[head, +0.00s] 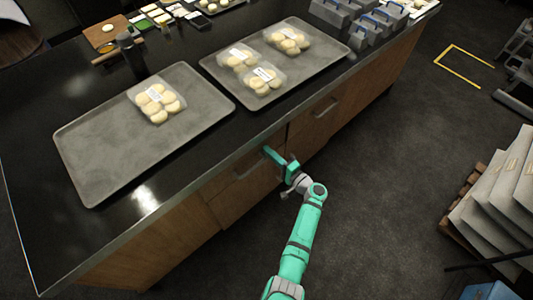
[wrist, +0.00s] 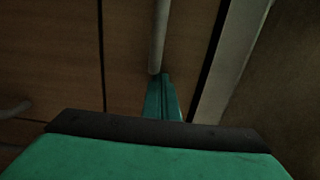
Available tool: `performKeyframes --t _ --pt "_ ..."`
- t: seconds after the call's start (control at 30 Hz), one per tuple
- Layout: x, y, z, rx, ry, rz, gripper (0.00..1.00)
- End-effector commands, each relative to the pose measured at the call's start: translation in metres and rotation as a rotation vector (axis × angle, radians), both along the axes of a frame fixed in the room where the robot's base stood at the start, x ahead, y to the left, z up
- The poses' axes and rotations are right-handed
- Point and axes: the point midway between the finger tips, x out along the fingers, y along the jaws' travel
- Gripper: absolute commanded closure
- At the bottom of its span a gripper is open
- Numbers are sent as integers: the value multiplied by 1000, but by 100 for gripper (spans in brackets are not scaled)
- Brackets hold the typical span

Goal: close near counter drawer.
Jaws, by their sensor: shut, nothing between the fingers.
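The near counter drawer (head: 226,182) is a wooden front under the black worktop's edge in the head view, with a bar handle (head: 247,170). My green gripper (head: 268,153) is at the drawer's right part, just below the worktop edge. In the wrist view my two fingers (wrist: 163,92) are together and empty. Their tips are at the end of a pale bar handle (wrist: 158,35) on a wooden front (wrist: 130,60). I cannot tell whether they touch it. My arm hides part of the front in the head view, and I cannot tell how far the drawer stands out.
Another handle (head: 325,107) is on the wooden front to the right. Two grey trays (head: 90,160) (head: 300,75) with packed buns lie on the worktop. Grey sacks (head: 495,195) on a pallet and a blue box (head: 490,291) are at right. The dark floor between is clear.

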Motion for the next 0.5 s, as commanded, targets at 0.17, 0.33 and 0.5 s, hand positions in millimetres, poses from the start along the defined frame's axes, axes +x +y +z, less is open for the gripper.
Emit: performKeyframes --t 0.17,0.33,0.5 --pt "6 6 3 -9 -2 5 100" --pt "7 8 4 -9 -4 8 100" --pt "2 2 4 -8 -3 8 100"
